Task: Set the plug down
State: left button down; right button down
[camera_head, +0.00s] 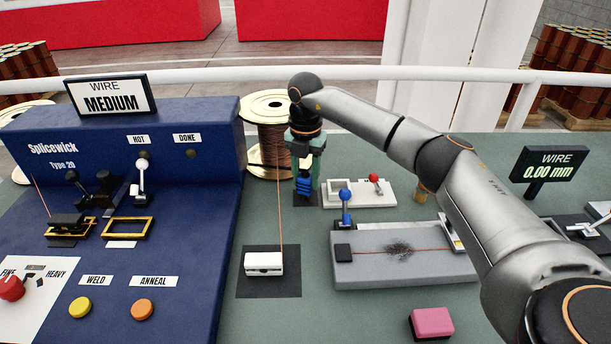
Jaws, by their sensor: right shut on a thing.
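My right gripper (304,178) reaches in from the right and points down at the middle of the green bench. It is shut on a small blue piece, apparently the plug (303,184), which shows between its fingers. The gripper hangs in front of the copper wire spool (272,125), close to the white clamp plate. I cannot tell whether the plug touches the bench. My left gripper is not in view.
A copper wire runs down to a white block (264,264) on a dark mat. A grey tray (400,275) with a blue-knobbed lever, a white clamp plate (362,199), a pink block (431,322) and the blue Splicewick machine (205,215) stand around.

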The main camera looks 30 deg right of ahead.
aim_at(305, 175)
jog(key=shift+f, duration=0.2)
jog(key=shift+c, duration=2.2)
grip_release()
notch_tip(305, 175, up, 12)
jog(key=shift+r, duration=0.15)
